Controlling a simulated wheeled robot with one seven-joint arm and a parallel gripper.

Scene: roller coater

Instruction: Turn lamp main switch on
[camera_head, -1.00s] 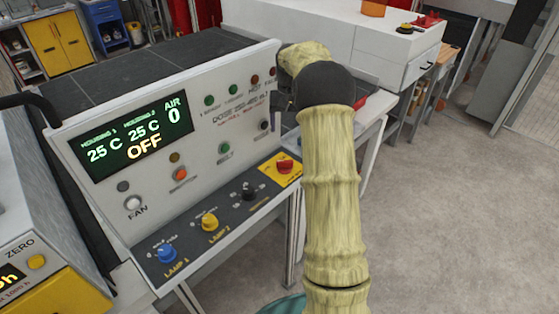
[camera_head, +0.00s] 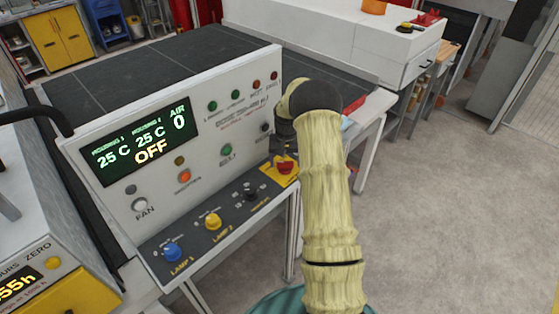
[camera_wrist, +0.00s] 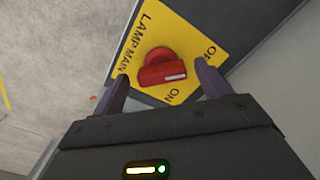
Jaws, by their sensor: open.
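The lamp main switch is a red rotary knob on a yellow plate. In the wrist view the red knob (camera_wrist: 162,70) sits between and just beyond the tips of my open gripper (camera_wrist: 160,80). The yellow plate (camera_wrist: 190,38) reads LAMP MAIN, with ON and OFF marks. A white bar on the knob faces the gripper side, near the ON lettering. I cannot tell whether the fingers touch the knob. In the head view the red knob (camera_head: 285,168) is at the right end of the sloped control panel (camera_head: 225,232), and my arm hides most of the gripper.
A blue lamp 1 knob (camera_head: 172,252), a yellow lamp 2 knob (camera_head: 212,222) and a black knob (camera_head: 250,192) line the panel to the left. The upright panel's display (camera_head: 138,138) reads OFF. Grey floor (camera_head: 440,200) is open at the right.

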